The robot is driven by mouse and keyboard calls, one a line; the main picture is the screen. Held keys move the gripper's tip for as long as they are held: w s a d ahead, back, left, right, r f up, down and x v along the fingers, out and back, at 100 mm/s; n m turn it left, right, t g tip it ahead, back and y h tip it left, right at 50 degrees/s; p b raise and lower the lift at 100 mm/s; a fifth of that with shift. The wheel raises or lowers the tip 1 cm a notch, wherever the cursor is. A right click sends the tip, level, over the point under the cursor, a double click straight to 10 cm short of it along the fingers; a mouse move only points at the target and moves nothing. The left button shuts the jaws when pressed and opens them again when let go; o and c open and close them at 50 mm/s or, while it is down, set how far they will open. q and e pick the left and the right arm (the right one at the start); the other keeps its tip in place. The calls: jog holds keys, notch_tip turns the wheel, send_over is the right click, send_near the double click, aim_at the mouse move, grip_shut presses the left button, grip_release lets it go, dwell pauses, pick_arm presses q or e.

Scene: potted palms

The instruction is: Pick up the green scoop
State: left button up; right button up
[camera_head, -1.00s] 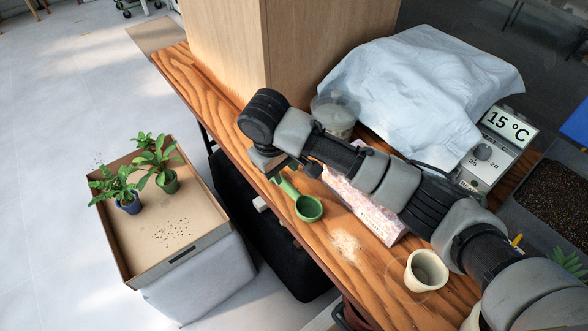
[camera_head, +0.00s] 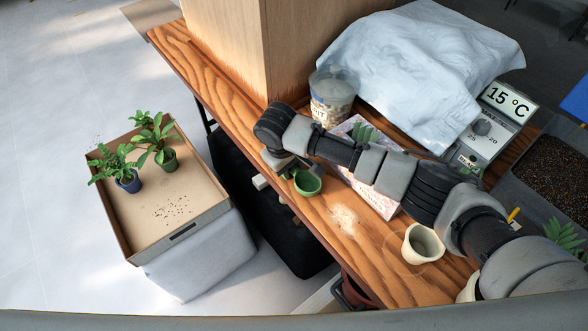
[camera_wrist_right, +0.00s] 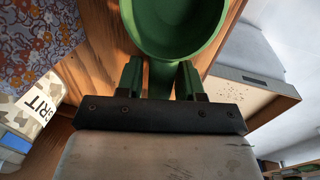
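The green scoop (camera_head: 308,182) lies at the front edge of the wooden bench, its round bowl visible in the head view and its handle mostly hidden by my right gripper (camera_head: 289,170). In the right wrist view the scoop's bowl (camera_wrist_right: 178,25) fills the top, and its handle runs down between the two fingers of my right gripper (camera_wrist_right: 160,82). The fingers stand on either side of the handle with what looks like a small gap on each side. My left gripper is not in view.
A grit jar (camera_head: 331,98), a patterned packet (camera_head: 374,190) and a cream pot (camera_head: 423,243) stand near my right arm. A cloth-covered thing (camera_head: 425,70) and a 15 °C device (camera_head: 493,122) are behind. A cardboard tray (camera_head: 205,212) with two plants is left of the bench.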

jog(key=c, duration=0.6)
jog(key=shift+r, duration=0.1)
